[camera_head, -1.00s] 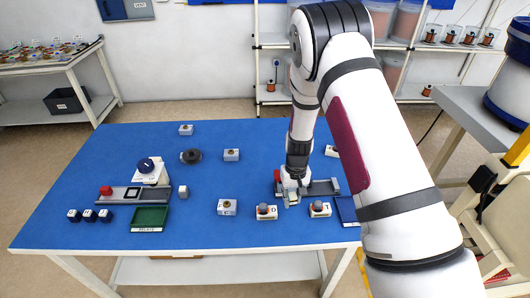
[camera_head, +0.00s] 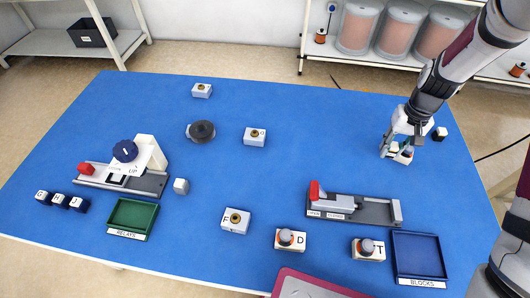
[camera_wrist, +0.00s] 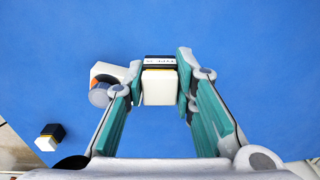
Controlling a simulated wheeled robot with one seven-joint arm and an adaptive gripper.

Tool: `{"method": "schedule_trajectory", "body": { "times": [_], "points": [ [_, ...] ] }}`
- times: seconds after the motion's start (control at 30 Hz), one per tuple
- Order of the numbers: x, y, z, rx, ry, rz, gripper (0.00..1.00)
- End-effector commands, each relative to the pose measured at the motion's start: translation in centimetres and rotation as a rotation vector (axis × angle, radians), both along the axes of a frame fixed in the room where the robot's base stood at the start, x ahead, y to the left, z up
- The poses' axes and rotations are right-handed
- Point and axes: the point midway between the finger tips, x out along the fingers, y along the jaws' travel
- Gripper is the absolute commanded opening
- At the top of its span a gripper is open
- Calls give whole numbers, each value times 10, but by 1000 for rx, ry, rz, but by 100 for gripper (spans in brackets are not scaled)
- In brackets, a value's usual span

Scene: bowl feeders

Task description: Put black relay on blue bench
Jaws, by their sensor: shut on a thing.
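My gripper (camera_head: 396,150) is over the right side of the blue bench (camera_head: 330,130). In the wrist view its two fingers (camera_wrist: 161,80) are shut on the black relay (camera_wrist: 160,61), a block with a black labelled end, a thin yellow stripe and a white body. The fingers hide much of it in the head view. I cannot tell whether it touches the bench. A second black and white block (camera_head: 440,133) stands just right of my gripper; it also shows at lower left in the wrist view (camera_wrist: 49,137).
A white block with a grey knob (camera_wrist: 101,94) is close beside my left finger. A grey fixture with a red lever (camera_head: 360,209), a blue tray (camera_head: 418,256) and knobbed blocks marked D (camera_head: 290,240) and T (camera_head: 368,249) lie nearer. A green tray (camera_head: 131,218) is at left.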

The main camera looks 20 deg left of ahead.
Motion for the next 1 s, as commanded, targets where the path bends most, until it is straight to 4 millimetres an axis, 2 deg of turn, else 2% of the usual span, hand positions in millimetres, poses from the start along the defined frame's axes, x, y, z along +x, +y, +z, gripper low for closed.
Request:
{"method": "schedule_trajectory", "body": {
  "times": [0.03, 0.2, 0.67, 0.77, 1.0],
  "points": [
    [12, 1, -7, 0, -5, 11, 0],
    [26, 2, -6, -9, -6, 47, 0],
    [31, 4, -1, -22, -3, 77, 0],
    [34, 15, -2, -22, -3, 79, 0],
    [48, 70, -8, -22, -3, 82, 0]
  ]
}}
